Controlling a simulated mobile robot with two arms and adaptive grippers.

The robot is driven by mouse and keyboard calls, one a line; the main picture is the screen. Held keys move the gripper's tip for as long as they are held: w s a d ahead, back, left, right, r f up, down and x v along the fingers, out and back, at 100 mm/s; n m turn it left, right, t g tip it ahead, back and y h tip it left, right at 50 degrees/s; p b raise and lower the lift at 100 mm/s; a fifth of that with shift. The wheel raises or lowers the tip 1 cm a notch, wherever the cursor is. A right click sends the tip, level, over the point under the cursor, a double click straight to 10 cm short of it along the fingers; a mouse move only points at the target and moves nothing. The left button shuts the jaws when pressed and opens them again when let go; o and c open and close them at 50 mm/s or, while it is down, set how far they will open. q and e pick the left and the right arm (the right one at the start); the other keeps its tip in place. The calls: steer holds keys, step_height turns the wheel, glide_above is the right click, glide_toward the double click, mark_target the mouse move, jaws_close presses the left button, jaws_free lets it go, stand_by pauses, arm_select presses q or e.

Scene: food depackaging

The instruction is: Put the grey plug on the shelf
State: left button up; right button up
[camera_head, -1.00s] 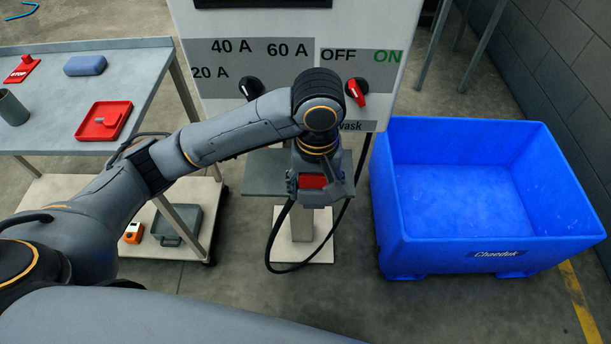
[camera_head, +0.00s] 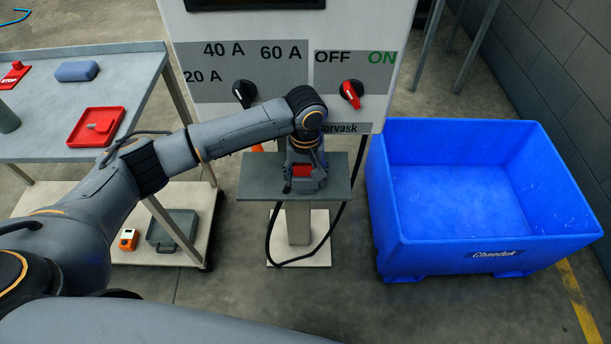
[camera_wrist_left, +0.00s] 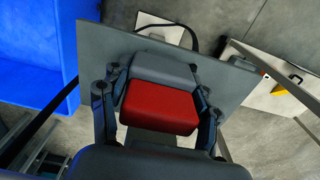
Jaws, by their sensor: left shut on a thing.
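My left gripper (camera_head: 303,188) is over the small grey shelf (camera_head: 338,180) in front of the white cabinet. It is shut on the grey plug, whose red part shows between the fingers in the head view. In the left wrist view the plug (camera_wrist_left: 160,69) is a grey block with a red block on the near side, and the fingers (camera_wrist_left: 158,108) are on both sides. The shelf (camera_wrist_left: 108,43) lies behind it in that view. I cannot tell whether the plug touches the shelf. My right gripper is not in view.
A black cable (camera_head: 268,235) loops below the shelf. The cabinet (camera_head: 350,20) has a black knob (camera_head: 244,92) and a red switch (camera_head: 351,93). A blue crate (camera_head: 490,247) stands at right. A grey table (camera_head: 40,145) at left holds a red tray (camera_head: 82,139).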

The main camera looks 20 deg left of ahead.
arm_select(q)
steer(key=shift+f, duration=0.1)
steer(key=o, duration=1.7)
steer(key=shift+f, duration=0.15)
step_height(320, 180, up, 12)
steer(key=shift+r, duration=0.15)
